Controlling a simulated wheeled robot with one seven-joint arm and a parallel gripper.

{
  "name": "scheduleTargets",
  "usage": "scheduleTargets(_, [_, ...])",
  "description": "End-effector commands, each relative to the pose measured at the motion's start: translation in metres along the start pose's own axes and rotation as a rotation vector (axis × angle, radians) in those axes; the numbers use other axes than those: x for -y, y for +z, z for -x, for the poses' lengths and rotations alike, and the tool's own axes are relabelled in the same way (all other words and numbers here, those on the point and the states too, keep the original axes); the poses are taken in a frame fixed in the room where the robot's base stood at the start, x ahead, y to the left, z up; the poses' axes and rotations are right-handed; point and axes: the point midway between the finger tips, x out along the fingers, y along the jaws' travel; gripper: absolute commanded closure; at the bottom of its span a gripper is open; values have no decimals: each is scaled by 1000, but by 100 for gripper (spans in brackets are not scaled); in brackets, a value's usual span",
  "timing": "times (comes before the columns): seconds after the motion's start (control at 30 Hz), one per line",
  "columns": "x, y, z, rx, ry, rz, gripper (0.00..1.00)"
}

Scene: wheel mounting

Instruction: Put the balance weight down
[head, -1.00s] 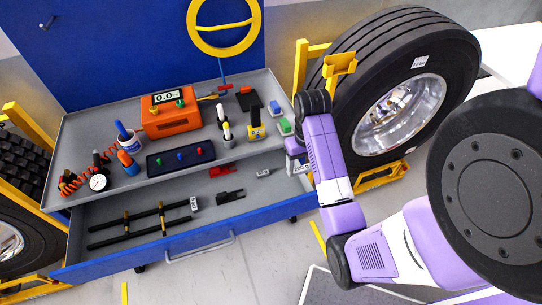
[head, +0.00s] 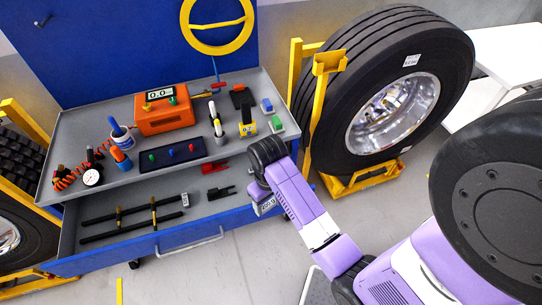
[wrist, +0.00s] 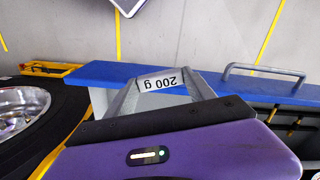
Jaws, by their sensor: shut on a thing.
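The balance weight is a small grey block with a "200 g" label, upside down in the wrist view (wrist: 160,83). My gripper (wrist: 161,92) is shut on it, one finger on each side. In the head view, the weight (head: 267,206) hangs below my gripper (head: 262,200) at the right end of the open drawer (head: 228,213). It overlaps the drawer's blue front edge in both views. I cannot tell its height above the drawer.
The drawer holds black rods (head: 130,217), a red clip (head: 214,167) and a black clip (head: 221,192). Above it, the cart top carries an orange balancer box (head: 165,118) and a dark tray (head: 172,156). A large wheel (head: 390,95) stands right in a yellow stand (head: 362,181).

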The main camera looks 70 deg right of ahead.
Motion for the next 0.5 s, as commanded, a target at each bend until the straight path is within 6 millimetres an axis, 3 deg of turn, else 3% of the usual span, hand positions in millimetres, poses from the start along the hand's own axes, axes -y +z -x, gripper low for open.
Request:
scheduleTargets(0.1, [58,3,-26,5,-1,141,87])
scheduleTargets(0.2, [103,4,-46,4,0,246,87])
scheduleTargets(0.5, [190,5,-86,1,2,451,87])
